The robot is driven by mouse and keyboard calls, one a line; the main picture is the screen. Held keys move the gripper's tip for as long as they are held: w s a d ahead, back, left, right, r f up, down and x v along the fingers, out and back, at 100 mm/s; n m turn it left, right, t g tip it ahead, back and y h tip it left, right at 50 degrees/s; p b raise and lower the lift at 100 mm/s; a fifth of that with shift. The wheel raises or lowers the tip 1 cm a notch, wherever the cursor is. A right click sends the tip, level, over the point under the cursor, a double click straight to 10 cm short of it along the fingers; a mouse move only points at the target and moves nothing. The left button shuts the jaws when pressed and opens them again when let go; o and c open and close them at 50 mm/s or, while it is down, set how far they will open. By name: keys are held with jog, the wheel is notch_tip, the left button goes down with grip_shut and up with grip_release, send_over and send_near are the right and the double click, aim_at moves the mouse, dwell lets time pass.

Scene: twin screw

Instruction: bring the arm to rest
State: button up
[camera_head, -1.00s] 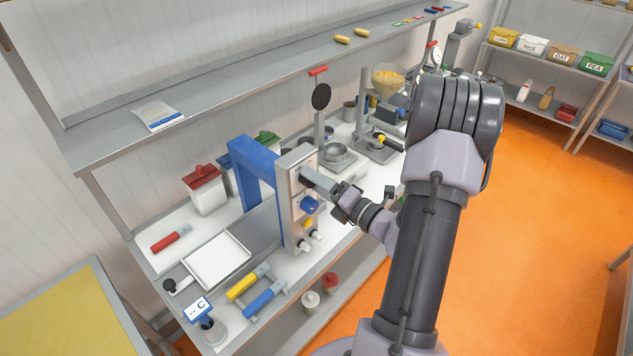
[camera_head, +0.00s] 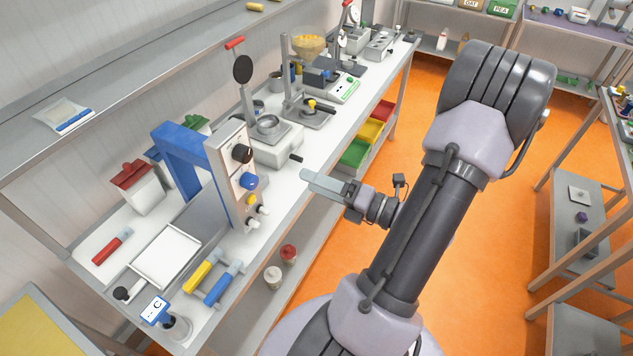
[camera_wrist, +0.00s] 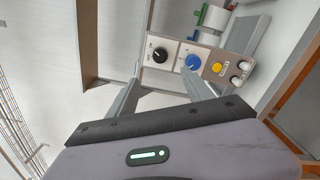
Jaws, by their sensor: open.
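My gripper (camera_head: 324,184) is open and empty, held in the air in front of the workbench's front edge in the head view. In the wrist view my gripper (camera_wrist: 158,92) shows two grey fingers spread apart, with nothing between them but the background. The blue arched machine (camera_head: 182,152) stands on the bench to the left of the gripper, clear of it. Its control panel (camera_head: 226,176) carries a black knob, a blue knob, a yellow button and white knobs. The panel (camera_wrist: 165,77) also shows ahead of the fingers in the wrist view, apart from them.
The bench (camera_head: 140,225) holds a white tray (camera_head: 165,254), tools and scales. Green, yellow and red bins (camera_head: 355,153) sit below its front edge. A shelf unit (camera_head: 557,193) stands at the right. Orange floor (camera_head: 497,235) is open between bench and shelf.

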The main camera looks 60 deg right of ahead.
jog(key=w+a+f+n+g+y+b, duration=0.3)
jog(key=a+n+g+y+b, duration=0.2)
jog(key=a+n, duration=0.45)
jog(key=w+a+f+n+g+y+b, duration=0.2)
jog(key=a+n+g+y+b, duration=0.25)
jog(key=a+n, duration=0.45)
jog(key=s+a+f+n+g+h+b, duration=0.1)
jog(key=a+n+h+b, duration=0.3)
jog(key=n, duration=0.8)
jog(key=s+a+f+n+g+h+b, duration=0.1)
jog(key=s+a+f+n+h+b, duration=0.2)
jog(key=a+n+b, duration=0.5)
jog(key=a+f+n+h, duration=0.1)
jog(key=n, duration=0.4)
jog(key=shift+s+a+g+h, duration=0.2)
jog(key=shift+g+h, duration=0.15)
jog(key=shift+f, duration=0.15)
